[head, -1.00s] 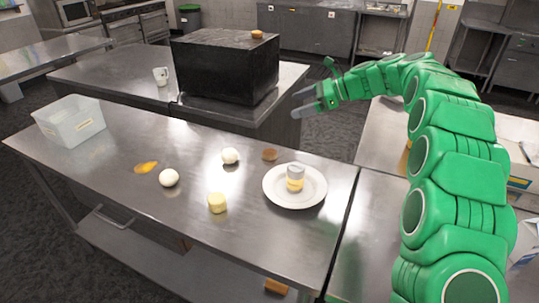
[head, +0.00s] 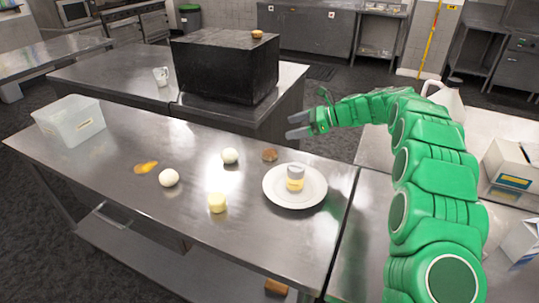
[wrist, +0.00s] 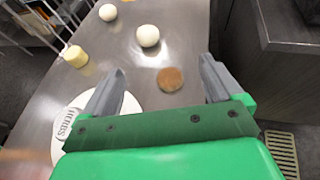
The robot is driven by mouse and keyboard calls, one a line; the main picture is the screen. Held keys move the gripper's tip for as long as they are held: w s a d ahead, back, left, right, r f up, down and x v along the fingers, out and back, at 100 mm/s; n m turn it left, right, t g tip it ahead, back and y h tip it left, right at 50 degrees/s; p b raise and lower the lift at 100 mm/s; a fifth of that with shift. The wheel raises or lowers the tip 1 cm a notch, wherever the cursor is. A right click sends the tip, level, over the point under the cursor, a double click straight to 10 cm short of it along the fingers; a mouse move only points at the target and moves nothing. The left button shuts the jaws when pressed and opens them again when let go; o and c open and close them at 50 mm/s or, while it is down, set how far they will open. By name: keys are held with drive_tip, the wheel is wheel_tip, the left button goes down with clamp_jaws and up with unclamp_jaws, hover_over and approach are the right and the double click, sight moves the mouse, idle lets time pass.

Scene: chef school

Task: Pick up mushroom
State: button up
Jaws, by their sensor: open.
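The mushroom seems to be the small brown round thing (head: 269,155) on the steel table, just behind the white plate (head: 275,198). In the wrist view the brown thing (wrist: 170,79) lies between my two fingers as seen from above, with clear space on both sides. My gripper (head: 298,126) is open and empty. It hangs above the table's far edge, behind and to the right of the brown thing, not touching it. The wrist view shows my gripper's spread fingertips (wrist: 162,70).
On the steel table (head: 120,150) are two white balls (head: 169,178) (head: 230,156), a yellow cylinder (head: 217,203), an orange-yellow flat piece (head: 146,167) and a clear bin (head: 70,122). A shaker (head: 295,177) stands on the plate. A black box (head: 225,68) is on the counter behind.

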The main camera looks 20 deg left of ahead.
approach(274, 151)
drive_tip(key=shift+s+x, duration=0.25)
drive_tip(key=shift+x, duration=0.85)
drive_tip(key=shift+a+f, duration=0.1)
drive_tip(key=shift+f, duration=0.1)
drive_tip(key=shift+x, duration=3.75)
drive_tip(key=shift+w+a+r, duration=0.1)
drive_tip(key=shift+w+r, duration=0.05)
drive_tip(key=c, duration=1.1)
